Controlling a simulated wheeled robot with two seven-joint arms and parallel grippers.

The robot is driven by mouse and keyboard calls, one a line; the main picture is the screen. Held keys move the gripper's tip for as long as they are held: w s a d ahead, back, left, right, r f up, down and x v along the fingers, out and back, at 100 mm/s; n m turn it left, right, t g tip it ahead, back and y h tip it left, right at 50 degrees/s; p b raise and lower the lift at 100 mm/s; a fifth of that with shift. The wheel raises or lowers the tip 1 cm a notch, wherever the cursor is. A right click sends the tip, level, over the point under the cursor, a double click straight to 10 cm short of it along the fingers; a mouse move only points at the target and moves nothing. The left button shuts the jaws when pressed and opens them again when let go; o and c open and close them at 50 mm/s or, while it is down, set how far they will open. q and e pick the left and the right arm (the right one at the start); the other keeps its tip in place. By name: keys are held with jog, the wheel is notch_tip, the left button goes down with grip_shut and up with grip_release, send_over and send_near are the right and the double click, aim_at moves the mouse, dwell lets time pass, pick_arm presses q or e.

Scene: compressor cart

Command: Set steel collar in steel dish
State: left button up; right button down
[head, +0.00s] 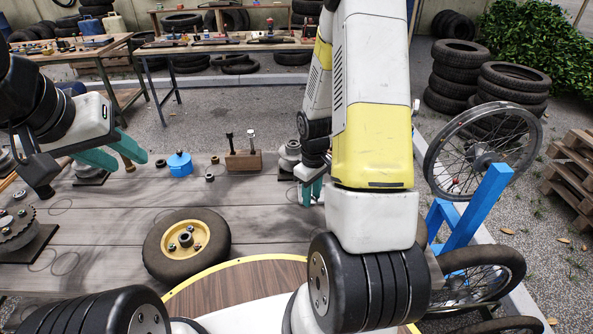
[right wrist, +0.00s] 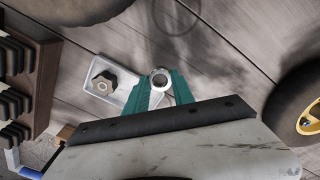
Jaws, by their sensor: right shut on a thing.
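My right gripper (right wrist: 160,88) is shut on the steel collar (right wrist: 160,77), a small bright ring between its teal fingertips. The steel dish (right wrist: 127,78), a pale shallow rectangular tray, lies just left of the fingers in the right wrist view, with a dark hex nut (right wrist: 104,82) in it. The collar is beside the nut, near the dish's right end; I cannot tell whether it touches the dish. In the head view my right gripper (head: 312,192) is low over the bench, and my arm hides the dish.
A wheel with a yellow hub (head: 187,245) lies on the grey bench. Behind it are a blue container (head: 180,164), a wooden block with upright bolts (head: 243,161) and a brown bushing (head: 128,163) near my left fingers. A spoked wheel on a blue stand (head: 470,215) is right.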

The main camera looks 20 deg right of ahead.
jog(key=w, duration=0.2)
jog(key=w+d, duration=0.1)
jog(key=w, duration=0.2)
jog(key=w+d, duration=0.1)
jog(key=w, duration=0.1)
jog(key=shift+w+f, duration=0.25)
jog(key=shift+f, duration=1.9)
jog(key=shift+a+f, duration=0.1)
jog(key=c, duration=1.4)
grip_release()
jog(key=shift+o, duration=0.2)
